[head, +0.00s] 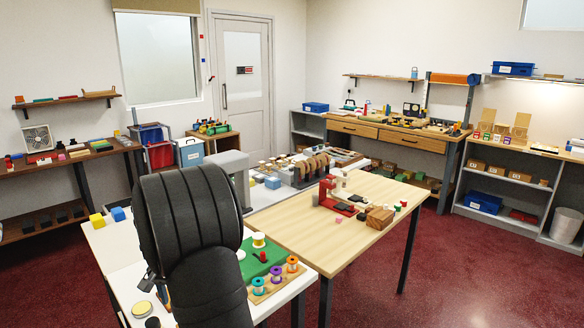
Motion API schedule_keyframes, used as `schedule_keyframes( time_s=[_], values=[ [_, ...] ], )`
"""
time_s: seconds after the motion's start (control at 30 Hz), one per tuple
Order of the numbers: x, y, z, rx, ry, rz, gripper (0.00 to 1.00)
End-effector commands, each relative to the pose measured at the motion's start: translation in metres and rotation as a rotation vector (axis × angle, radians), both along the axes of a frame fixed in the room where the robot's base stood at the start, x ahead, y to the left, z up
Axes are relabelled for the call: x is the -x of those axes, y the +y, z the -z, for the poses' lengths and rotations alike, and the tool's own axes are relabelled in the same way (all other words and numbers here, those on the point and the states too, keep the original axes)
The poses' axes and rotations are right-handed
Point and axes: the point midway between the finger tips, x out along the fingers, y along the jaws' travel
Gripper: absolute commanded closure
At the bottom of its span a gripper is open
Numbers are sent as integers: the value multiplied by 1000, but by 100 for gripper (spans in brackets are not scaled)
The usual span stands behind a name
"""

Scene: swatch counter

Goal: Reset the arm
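My black arm (190,225) stands large in the foreground of the head view, folded over the white counter (100,240). It covers the middle of that counter. I cannot make out my gripper or its fingertips. Right of the arm, a green mat (262,262) lies on the counter with a white spool (258,240) and a small red object (263,257) on it. In front of the mat, a wooden strip holds teal, purple and orange spools (276,273). Yellow and blue blocks (97,220) sit at the counter's far left.
A wooden table (290,222) adjoins the counter on the right, with a red and white device (340,195) and a wooden block (380,216) on it. A round tin (142,308) lies at the counter's near left. Open red floor (450,260) lies to the right.

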Motion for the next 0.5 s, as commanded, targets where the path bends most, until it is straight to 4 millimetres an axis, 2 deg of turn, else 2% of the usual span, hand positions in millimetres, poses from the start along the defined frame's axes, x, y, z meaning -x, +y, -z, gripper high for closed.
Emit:
schedule_keyframes(
  time_s=[0.5],
  values=[
    [13,89,56,0,0,0,40]
  ],
)
